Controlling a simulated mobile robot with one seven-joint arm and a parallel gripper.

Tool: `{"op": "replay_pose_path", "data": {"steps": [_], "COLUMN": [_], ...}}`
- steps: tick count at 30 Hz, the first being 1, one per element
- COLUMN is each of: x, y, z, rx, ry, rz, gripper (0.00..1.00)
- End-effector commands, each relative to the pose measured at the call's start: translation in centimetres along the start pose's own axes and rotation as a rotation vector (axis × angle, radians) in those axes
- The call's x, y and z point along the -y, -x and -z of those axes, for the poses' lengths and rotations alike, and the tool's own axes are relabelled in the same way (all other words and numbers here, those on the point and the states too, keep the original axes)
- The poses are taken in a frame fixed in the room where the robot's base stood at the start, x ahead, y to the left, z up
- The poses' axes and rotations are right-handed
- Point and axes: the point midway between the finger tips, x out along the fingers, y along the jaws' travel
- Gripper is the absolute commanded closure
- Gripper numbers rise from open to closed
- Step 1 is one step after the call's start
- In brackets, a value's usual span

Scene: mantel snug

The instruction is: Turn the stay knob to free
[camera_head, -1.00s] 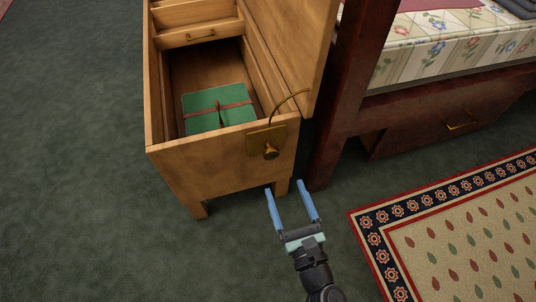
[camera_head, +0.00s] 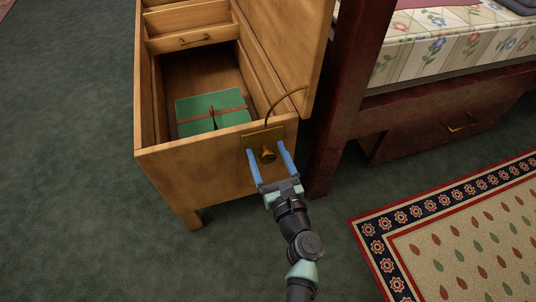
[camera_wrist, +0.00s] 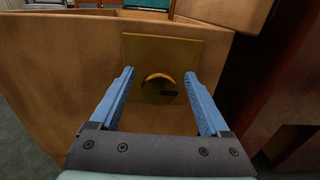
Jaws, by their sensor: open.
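The stay knob (camera_head: 268,154) is a brass knob on a brass plate (camera_head: 250,141) on the end of the wooden chest (camera_head: 190,175). A curved brass stay (camera_head: 284,100) runs from the plate up to the raised lid (camera_head: 302,62). In the wrist view the knob (camera_wrist: 159,89) shows face-on as a round form with a bright upper rim and a dark mark. My gripper (camera_head: 268,151) is open, its blue fingers on either side of the knob with gaps visible. In the wrist view the fingertips (camera_wrist: 160,74) flank the knob.
Inside the chest lies a green box (camera_head: 210,115) with a red ribbon. A dark red wooden post (camera_head: 345,90) stands close to the right of the chest. A patterned rug (camera_head: 460,230) lies at right. Green carpet (camera_head: 70,170) is clear at left.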

Motion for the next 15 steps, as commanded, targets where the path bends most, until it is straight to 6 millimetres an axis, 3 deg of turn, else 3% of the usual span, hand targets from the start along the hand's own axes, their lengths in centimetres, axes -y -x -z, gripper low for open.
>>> {"op": "replay_pose_path", "data": {"steps": [1, 12, 15], "x": [-0.01, 0.00, 0.00], "y": [0.02, 0.05, 0.06], "z": [0.01, 0.02, 0.03], "rx": [0.000, 0.000, 0.000], "ry": [0.000, 0.000, 0.000], "rz": [0.000, 0.000, 0.000], "gripper": [0.22, 0.88, 1.00]}}
